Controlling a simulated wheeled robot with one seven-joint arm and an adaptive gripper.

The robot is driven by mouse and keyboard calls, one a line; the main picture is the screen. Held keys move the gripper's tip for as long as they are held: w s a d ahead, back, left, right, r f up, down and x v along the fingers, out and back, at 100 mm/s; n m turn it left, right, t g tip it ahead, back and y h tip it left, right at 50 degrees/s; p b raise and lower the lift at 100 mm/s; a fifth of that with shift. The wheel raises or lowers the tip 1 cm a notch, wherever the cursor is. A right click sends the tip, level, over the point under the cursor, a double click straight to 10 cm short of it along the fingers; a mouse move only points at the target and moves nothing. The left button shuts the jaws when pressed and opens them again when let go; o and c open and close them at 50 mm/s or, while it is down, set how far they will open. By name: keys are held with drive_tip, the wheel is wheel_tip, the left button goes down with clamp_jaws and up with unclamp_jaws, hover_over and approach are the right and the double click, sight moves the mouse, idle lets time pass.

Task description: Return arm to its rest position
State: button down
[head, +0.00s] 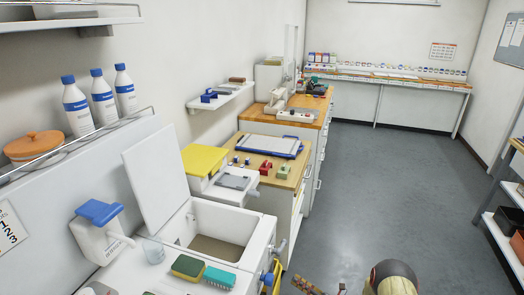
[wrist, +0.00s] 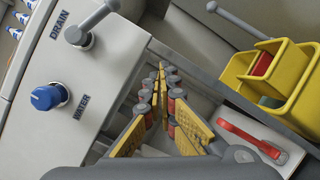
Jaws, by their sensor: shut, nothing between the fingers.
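My gripper (wrist: 162,72) is in the middle of the wrist view, its yellow-padded fingers together at the tips with nothing between them. It is beside the white front panel (wrist: 108,55) of the sink unit and touches nothing that I can make out. In the head view, part of my arm shows at the bottom edge, right of the unit; the gripper there is mostly cut off by the frame.
The panel carries a blue WATER knob (wrist: 44,97) and a grey DRAIN lever (wrist: 82,36). Yellow bins (wrist: 262,75) and a red handle (wrist: 250,138) are to the right. The open white basin (head: 220,235) stands left of my arm. Grey floor (head: 385,190) is clear ahead.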

drive_tip(key=s+a+f+n+g, duration=0.3)
drive_tip(key=s+a+n, duration=0.1)
drive_tip(key=s, duration=0.2)
drive_tip(key=s+a+r+n+g+h, duration=0.2)
drive_tip(key=s+r+n+g, duration=0.8)
drive_tip(key=s+n, duration=0.4)
drive_tip(key=s+d+r+n+h, duration=0.55)
drive_tip(key=r+n, duration=0.25)
drive_tip(key=r, duration=0.3)
drive_tip(key=s+d+r+n+h, duration=0.45)
drive_tip(key=s+r+n, duration=0.3)
drive_tip(key=r, duration=0.25)
drive_tip(key=s+r+n+t+h, duration=0.1)
drive_tip(key=s+r+n+t, duration=0.1)
drive_tip(key=r, duration=0.6)
drive_tip(key=s+a+r+n+t+h, duration=0.1)
drive_tip(key=s+r+t, duration=0.2)
drive_tip(key=r, duration=0.5)
drive_tip(key=shift+s+n+t+h, duration=0.15)
drive_tip(key=shift+n+t+h, duration=0.2)
drive_tip(key=shift+t, duration=0.55)
drive_tip(key=shift+a+p, duration=0.15)
drive_tip(key=shift+p, duration=0.3)
